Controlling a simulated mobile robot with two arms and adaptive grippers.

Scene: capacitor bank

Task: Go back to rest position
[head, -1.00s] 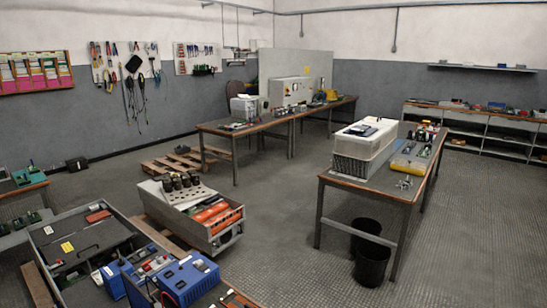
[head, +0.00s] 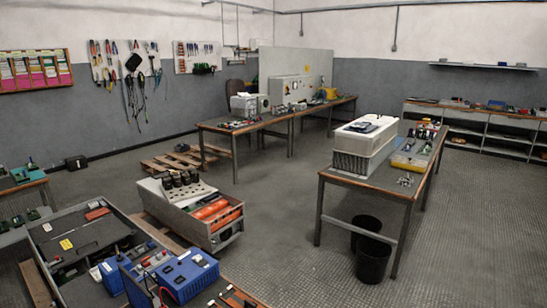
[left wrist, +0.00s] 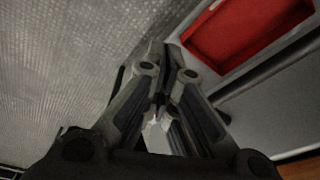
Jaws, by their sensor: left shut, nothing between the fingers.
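My left gripper (left wrist: 160,100) shows in the left wrist view with its fingers closed together and nothing between them. It points down past the grey ribbed floor. A red tray-like object (left wrist: 250,32) lies on a grey surface to the right of the fingers, apart from them. Neither gripper shows in the head view. The capacitor bank unit (head: 200,215), a grey box with dark cylinders (head: 180,179) on a perforated plate and orange-red parts (head: 211,208) inside, stands on the floor at the centre left.
An open grey cabinet (head: 75,225) with blue devices (head: 188,275) fills the lower left. A workbench (head: 375,186) with a white box (head: 366,138) stands at right, with black bins (head: 372,260) by its legs. A long bench (head: 262,122) stands behind.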

